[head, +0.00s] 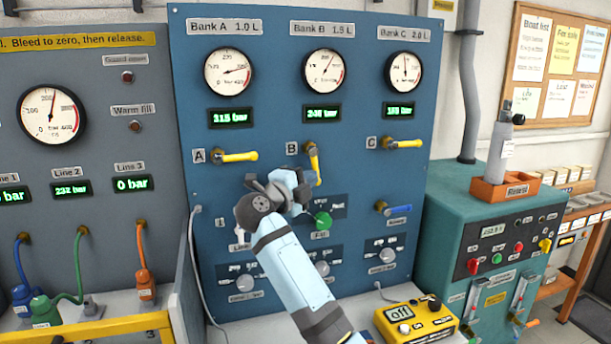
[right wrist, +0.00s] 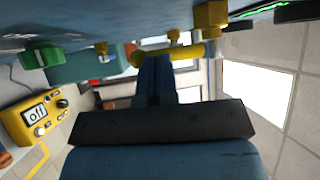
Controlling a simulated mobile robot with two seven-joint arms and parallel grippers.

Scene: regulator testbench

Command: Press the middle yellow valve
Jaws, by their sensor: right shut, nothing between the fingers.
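The middle yellow valve (head: 315,165), marked B, is on the blue panel under the Bank B gauge. Its handle points down, while the yellow handles of valve A (head: 238,157) and valve C (head: 405,143) lie level. My right gripper (head: 297,183) is shut and empty, just below and left of valve B's handle. I cannot tell whether it touches the handle. In the right wrist view a yellow handle (right wrist: 172,53), which seems to be valve B's, lies close beyond the dark gripper body. My left gripper is not in view.
A green knob (head: 322,220) is just below right of my gripper. A blue-handled valve (head: 393,209) is lower right. Selector knobs line the lower panel. A yellow handheld meter (head: 418,320) reading "off" lies on the bench. A teal test unit (head: 500,235) stands at right.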

